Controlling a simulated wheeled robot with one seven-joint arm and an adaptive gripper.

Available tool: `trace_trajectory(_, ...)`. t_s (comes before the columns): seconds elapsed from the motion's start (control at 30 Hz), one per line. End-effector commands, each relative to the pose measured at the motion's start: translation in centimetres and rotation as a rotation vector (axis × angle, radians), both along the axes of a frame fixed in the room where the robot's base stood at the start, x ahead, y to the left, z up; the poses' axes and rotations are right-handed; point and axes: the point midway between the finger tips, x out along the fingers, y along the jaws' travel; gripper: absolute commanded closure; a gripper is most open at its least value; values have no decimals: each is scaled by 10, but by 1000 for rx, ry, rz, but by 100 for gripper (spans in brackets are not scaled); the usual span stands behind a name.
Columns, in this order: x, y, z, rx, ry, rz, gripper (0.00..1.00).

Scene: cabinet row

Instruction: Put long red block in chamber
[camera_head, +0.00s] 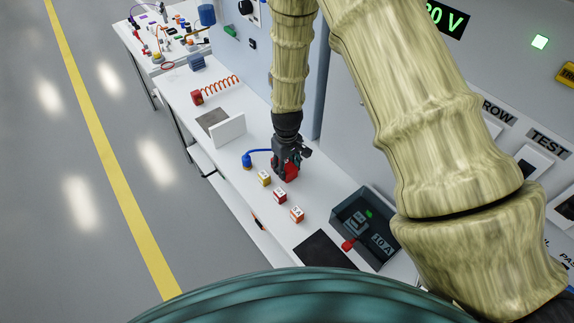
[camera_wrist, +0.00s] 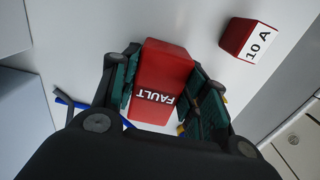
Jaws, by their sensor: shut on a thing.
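A long red block marked FAULT (camera_wrist: 160,68) is between the two fingers of my gripper (camera_wrist: 163,88) in the wrist view, with a finger against each side. In the head view my gripper (camera_head: 287,160) points down over the white bench, and part of the red block (camera_head: 291,174) shows at its fingers. I cannot tell whether the block touches the bench. A dark open-topped box marked 10 A (camera_head: 366,226) stands on the bench to the lower right of my gripper; it may be the chamber, but no label says so.
Small yellow (camera_head: 264,178), red (camera_head: 280,196) and orange (camera_head: 297,214) blocks sit in a row near the bench's front edge. A red block marked 10 A (camera_wrist: 247,39) lies close by. A red knob (camera_head: 348,244) is at the box's front. A black mat (camera_head: 323,250) lies beside it.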

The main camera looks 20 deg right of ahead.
Motion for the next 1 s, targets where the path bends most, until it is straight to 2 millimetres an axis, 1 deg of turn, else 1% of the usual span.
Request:
trace_trajectory(0.2,0,0,-3,0,0,0,85)
trace_trajectory(0.23,0,0,-2,0,0,0,52)
trace_trajectory(0.33,0,0,-2,0,0,0,34)
trace_trajectory(0.6,0,0,-2,0,0,0,34)
trace_trajectory(0.77,0,0,2,0,-1,0,34)
trace_trajectory(0.87,1,0,8,0,-2,0,34)
trace_trajectory(1.0,1,0,23,0,-2,2,34)
